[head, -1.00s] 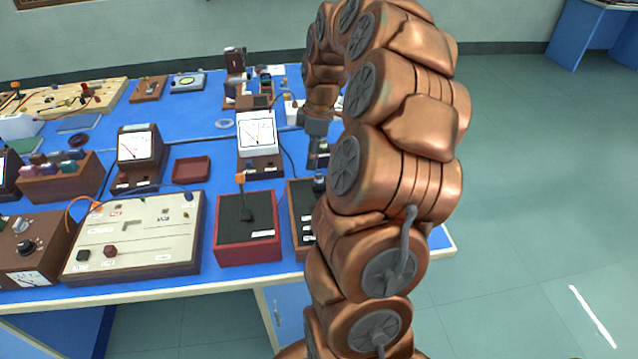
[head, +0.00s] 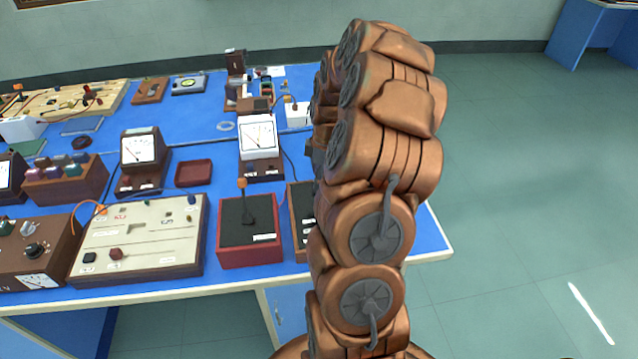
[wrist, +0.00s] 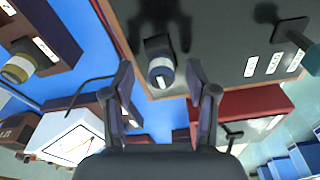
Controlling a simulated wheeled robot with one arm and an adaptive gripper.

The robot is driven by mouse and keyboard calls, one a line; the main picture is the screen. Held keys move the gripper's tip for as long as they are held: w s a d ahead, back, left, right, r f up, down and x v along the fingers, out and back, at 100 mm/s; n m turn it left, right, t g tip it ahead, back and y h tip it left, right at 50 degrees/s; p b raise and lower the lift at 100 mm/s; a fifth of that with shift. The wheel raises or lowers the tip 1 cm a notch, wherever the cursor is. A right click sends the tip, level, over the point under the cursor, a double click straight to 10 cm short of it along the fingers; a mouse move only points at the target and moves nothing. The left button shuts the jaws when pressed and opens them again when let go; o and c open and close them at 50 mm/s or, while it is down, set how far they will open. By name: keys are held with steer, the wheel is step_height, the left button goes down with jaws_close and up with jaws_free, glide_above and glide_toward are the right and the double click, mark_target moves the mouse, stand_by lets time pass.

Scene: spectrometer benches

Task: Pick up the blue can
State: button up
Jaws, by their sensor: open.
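In the wrist view a small dark cylinder with a blue and white band, which looks like the blue can (wrist: 161,70), stands on a dark panel (wrist: 225,65) with a brown edge. My gripper (wrist: 160,76) is open, with one finger on each side of the can in the picture. Gaps show between the can and both fingers; I cannot tell how far the can is beyond the tips. In the head view my own arm hides the gripper and the can. Only the left part of the dark-topped brown box (head: 300,218) shows beside the arm.
A red box with a dark top (head: 248,235) stands left of the brown box. A white meter (head: 258,138) with a cable stands behind. Left are a beige panel box (head: 140,235) and a red tray (head: 194,173). A yellow-banded cylinder (wrist: 18,68) shows in the wrist view.

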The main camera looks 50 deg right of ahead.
steer(key=shift+f, duration=0.25)
jaws_close()
stand_by(0.3)
